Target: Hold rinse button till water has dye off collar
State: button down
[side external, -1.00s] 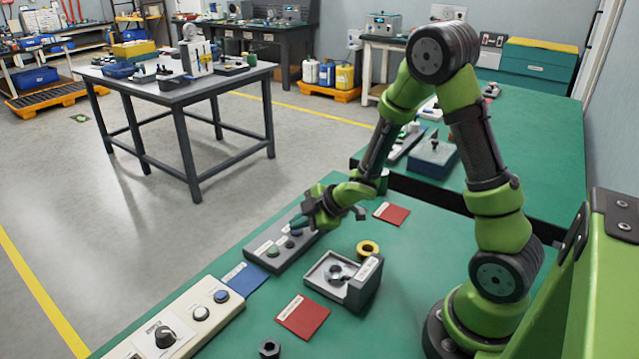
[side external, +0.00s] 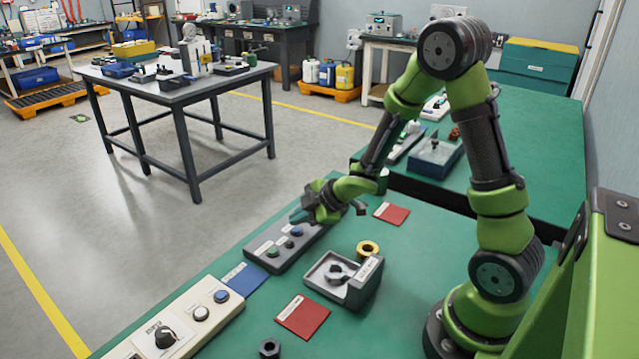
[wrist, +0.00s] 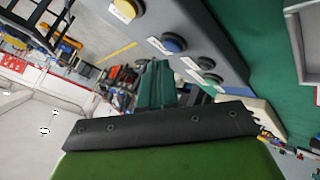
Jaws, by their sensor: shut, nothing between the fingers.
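A grey button box (side external: 276,262) lies on the green bench. The side view shows a green button (side external: 272,253), a dark button (side external: 286,243) and a blue button (side external: 296,231); my gripper (side external: 295,217) is over its far end. The wrist view shows a yellow button (wrist: 126,9) and the blue button (wrist: 173,43). The labels are too small to read, so I cannot tell which is rinse. My gripper (wrist: 156,64) is shut and empty, its teal fingers beside the box in the picture; contact cannot be told. A dark collar-like part (side external: 338,273) sits in a grey tray (side external: 318,285); dye and water cannot be made out.
A yellow ring (side external: 367,249) lies behind the tray. Red cards (side external: 302,317) and (side external: 391,214) lie flat on the bench. A white control panel (side external: 190,330) with a knob stands front left, and a dark nut (side external: 269,348) lies near the front edge.

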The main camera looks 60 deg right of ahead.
aim_at(303, 233)
jog(key=shift+r, duration=0.15)
jog(key=shift+r, duration=2.4)
jog(key=shift+s+d+f+m+h, duration=0.1)
jog(key=shift+d+f+m+h, duration=0.1)
jog(key=shift+d+m+h, duration=0.15)
jog(key=s+d+r+m+g+h, duration=0.2)
jog(key=s+d+r+m+h, duration=0.3)
jog(key=m, duration=0.4)
jog(key=s+a+r+m+y, duration=0.5)
jog(key=s+a+r, duration=0.5)
jog(key=s+a, duration=0.3)
jog(key=shift+s+a+m+y, duration=0.35)
jog(key=shift+s+a, duration=0.05)
jog(key=shift+a, duration=0.2)
